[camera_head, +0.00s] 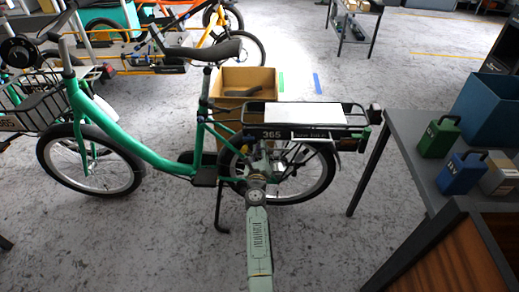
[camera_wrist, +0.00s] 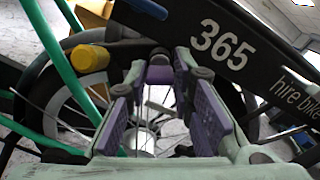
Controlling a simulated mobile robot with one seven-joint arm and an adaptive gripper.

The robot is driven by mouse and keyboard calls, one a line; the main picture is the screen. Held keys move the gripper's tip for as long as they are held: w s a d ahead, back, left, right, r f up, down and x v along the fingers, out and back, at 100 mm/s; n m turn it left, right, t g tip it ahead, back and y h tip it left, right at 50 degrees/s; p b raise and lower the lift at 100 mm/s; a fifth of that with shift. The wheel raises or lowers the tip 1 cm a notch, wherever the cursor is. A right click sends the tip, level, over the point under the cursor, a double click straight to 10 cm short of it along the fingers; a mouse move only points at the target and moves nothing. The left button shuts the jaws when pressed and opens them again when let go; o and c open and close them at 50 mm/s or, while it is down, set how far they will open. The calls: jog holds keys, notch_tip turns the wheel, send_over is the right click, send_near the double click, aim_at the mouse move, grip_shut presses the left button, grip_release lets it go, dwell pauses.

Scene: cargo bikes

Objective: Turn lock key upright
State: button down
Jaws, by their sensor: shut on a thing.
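The green bike (camera_head: 130,147) stands side-on with its rear rack, marked 365, on the right. My gripper (camera_head: 256,158) reaches in from the front to the rear wheel, just below the rack; the arm covers part of the wheel. In the wrist view, my gripper's (camera_wrist: 160,82) purple-padded fingers close around a small dark rounded piece (camera_wrist: 159,72), which seems to be the lock key. The fingers hide most of it, so I cannot tell its angle. A yellow round knob (camera_wrist: 90,58) is left of the fingers, apart from them.
A dark table (camera_head: 410,125) stands at the right with a green block (camera_head: 439,137), a blue block (camera_head: 460,173) and a blue bin (camera_head: 487,108). A cardboard box (camera_head: 246,80) is behind the bike. Its kickstand (camera_head: 219,208) is left of my arm. The floor in front is clear.

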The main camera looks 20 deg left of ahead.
jog(key=n+p, duration=0.2)
jog(key=n, duration=1)
jog(key=shift+n+p, duration=0.3)
jog(key=shift+p, duration=0.1)
dwell(0.3)
jog(key=c, duration=1.4)
grip_release()
jog(key=shift+s, duration=0.1)
jog(key=v, duration=1.2)
